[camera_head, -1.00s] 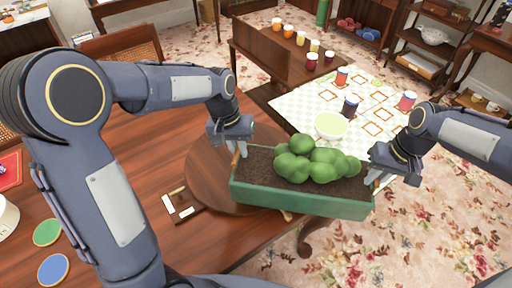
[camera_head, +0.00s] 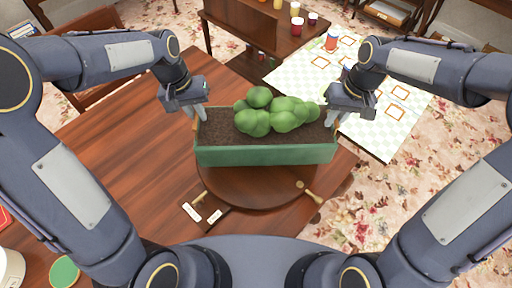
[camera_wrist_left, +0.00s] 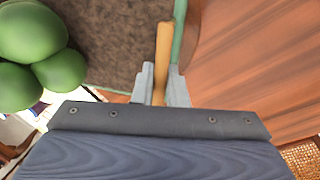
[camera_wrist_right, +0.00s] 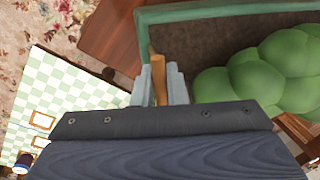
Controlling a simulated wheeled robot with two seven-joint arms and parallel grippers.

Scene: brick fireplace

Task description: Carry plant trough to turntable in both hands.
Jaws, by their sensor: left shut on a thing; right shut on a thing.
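The plant trough (camera_head: 265,156) is a long green box with dark soil and round green plants (camera_head: 275,113). It is over the round wooden turntable (camera_head: 255,190); I cannot tell if it touches it. My left gripper (camera_head: 198,112) is shut on the wooden handle at the trough's left end, and the handle (camera_wrist_left: 162,60) shows between the fingers in the left wrist view. My right gripper (camera_head: 336,114) is shut on the handle at the right end, seen in the right wrist view (camera_wrist_right: 158,80). The trough hides the turntable's far part.
The turntable stands on a brown wooden table (camera_head: 120,150). A small dark plate with pale labels (camera_head: 204,214) and a wooden knob (camera_head: 312,192) lie at its near edge. A checked cloth (camera_head: 375,125) with jars is behind right. A green disc (camera_head: 65,271) lies near left.

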